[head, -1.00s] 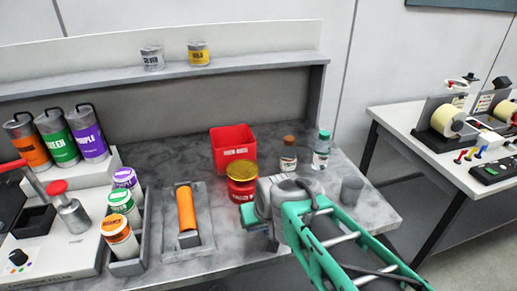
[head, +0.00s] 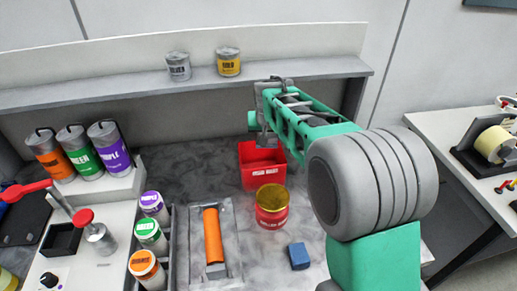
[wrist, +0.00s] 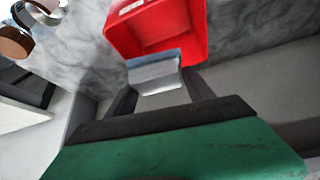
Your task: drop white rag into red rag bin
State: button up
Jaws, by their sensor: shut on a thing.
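The red rag bin (head: 262,168) stands on the grey bench below the shelf; its open top faces up. My gripper (head: 264,138) is above the bin's back part in the head view, fingers down. In the wrist view my gripper (wrist: 157,88) is shut on the white rag (wrist: 155,76), a small pale grey-white piece. The rag overlaps the near edge of the red bin (wrist: 195,30) in that view; I cannot tell whether it is over the opening. The rag cannot be made out in the head view.
A red can with a gold lid (head: 272,208) stands right in front of the bin. A blue block (head: 298,256) lies nearer the front edge. An orange roll (head: 213,238) lies in a tray to the left. The shelf (head: 205,82) with two cans is behind.

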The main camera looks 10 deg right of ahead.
jog(key=shift+w+r, duration=0.15)
jog(key=shift+w, duration=0.35)
notch_tip(320, 180, down, 6)
jog(key=b, duration=0.3)
jog(key=o, duration=1.5)
jog(key=shift+s, duration=0.1)
jog(key=b+v, duration=0.2)
jog(key=v, duration=0.6)
